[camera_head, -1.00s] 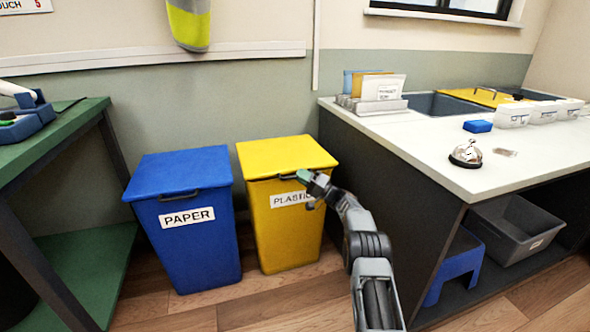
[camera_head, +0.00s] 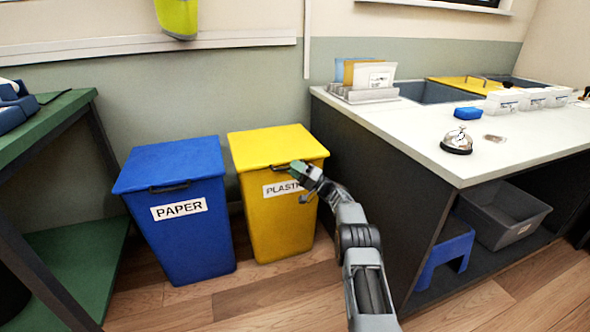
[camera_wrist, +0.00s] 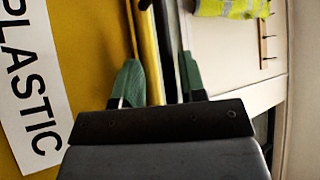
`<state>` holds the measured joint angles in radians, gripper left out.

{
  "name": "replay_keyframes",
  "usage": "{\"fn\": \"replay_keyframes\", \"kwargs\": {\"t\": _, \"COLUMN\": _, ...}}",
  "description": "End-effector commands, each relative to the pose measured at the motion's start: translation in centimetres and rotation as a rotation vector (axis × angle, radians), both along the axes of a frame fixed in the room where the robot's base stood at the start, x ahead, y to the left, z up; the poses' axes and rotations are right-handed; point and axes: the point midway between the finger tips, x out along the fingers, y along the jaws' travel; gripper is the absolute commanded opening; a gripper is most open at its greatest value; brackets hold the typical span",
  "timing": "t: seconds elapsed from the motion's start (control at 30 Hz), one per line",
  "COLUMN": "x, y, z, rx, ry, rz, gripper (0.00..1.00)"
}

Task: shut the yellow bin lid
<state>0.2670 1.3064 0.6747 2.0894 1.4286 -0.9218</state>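The yellow bin (camera_head: 279,228) stands upright on the floor with a PLASTIC label on its front. Its yellow lid (camera_head: 275,146) lies flat over the top, with no gap that I can make out. A dark handle (camera_head: 280,167) sits at the lid's front edge. My gripper (camera_head: 300,178) is at the bin's front right, close to the handle and covering part of the label. In the wrist view, its green fingertips (camera_wrist: 160,85) are apart with nothing clearly between them. The yellow front and lid edge (camera_wrist: 146,50) lie beyond them. Contact cannot be told.
A blue PAPER bin (camera_head: 182,235) with its lid down stands left of the yellow bin. A white-topped counter (camera_head: 415,128) stands close on the right, a green bench (camera_head: 50,125) on the left. Wooden floor (camera_head: 240,300) is clear in front.

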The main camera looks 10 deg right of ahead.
Motion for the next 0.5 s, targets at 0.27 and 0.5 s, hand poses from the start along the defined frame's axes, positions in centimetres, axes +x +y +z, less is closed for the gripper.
{"fn": "replay_keyframes", "kwargs": {"t": 0.27, "x": -0.3, "y": -0.5, "z": 0.0, "rx": -0.001, "ry": -0.002, "rz": 0.0, "gripper": 0.38}}
{"fn": "replay_keyframes", "kwargs": {"t": 0.5, "x": -2.6, "y": -3.8, "z": -1.4, "rx": 0.0, "ry": 0.0, "rz": -0.002, "gripper": 0.38}}
